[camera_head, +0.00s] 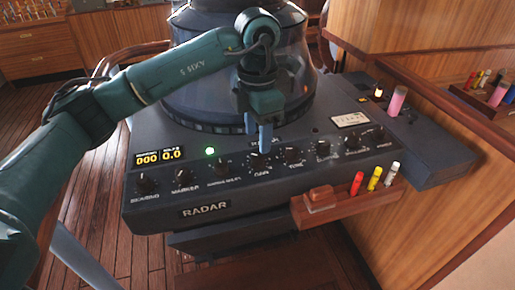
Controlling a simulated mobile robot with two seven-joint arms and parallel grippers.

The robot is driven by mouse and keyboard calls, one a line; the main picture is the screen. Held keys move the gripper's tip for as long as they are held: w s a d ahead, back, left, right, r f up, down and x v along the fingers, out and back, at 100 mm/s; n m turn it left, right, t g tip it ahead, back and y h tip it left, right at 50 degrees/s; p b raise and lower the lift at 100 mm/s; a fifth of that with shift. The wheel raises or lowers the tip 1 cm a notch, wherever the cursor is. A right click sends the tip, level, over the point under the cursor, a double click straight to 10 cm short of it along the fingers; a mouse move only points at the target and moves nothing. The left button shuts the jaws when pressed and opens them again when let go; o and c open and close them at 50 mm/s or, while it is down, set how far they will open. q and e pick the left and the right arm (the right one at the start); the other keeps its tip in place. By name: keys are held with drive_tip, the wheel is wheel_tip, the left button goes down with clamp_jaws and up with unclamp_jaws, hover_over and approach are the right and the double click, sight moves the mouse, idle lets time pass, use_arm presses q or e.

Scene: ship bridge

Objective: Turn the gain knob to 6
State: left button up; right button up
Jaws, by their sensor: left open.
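The radar console (260,200) has a row of small dark knobs along its sloped front panel. The gain knob (258,161) is near the middle of the row, with the label GAIN below it. Its pointer setting is too small to read. My left gripper (265,143) comes down from above with its blue fingers pointing at the gain knob. It is open, and the fingertips are at or just above the knob's top. I cannot tell whether they touch it. My right gripper is not in view.
The tune knob (293,155) is close on the right and another knob (220,170) on the left. A green lamp (210,150) glows beside the display (159,157). A wooden tray (340,208) with markers juts from the front right. The glass-sided radar hood (290,75) stands behind.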

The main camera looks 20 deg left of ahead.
sight(257, 155)
use_arm(q)
drive_tip(key=shift+f+p, duration=0.3)
drive_tip(key=shift+f, duration=2.45)
drive_tip(key=shift+c, duration=0.5)
drive_tip(key=c, duration=0.9)
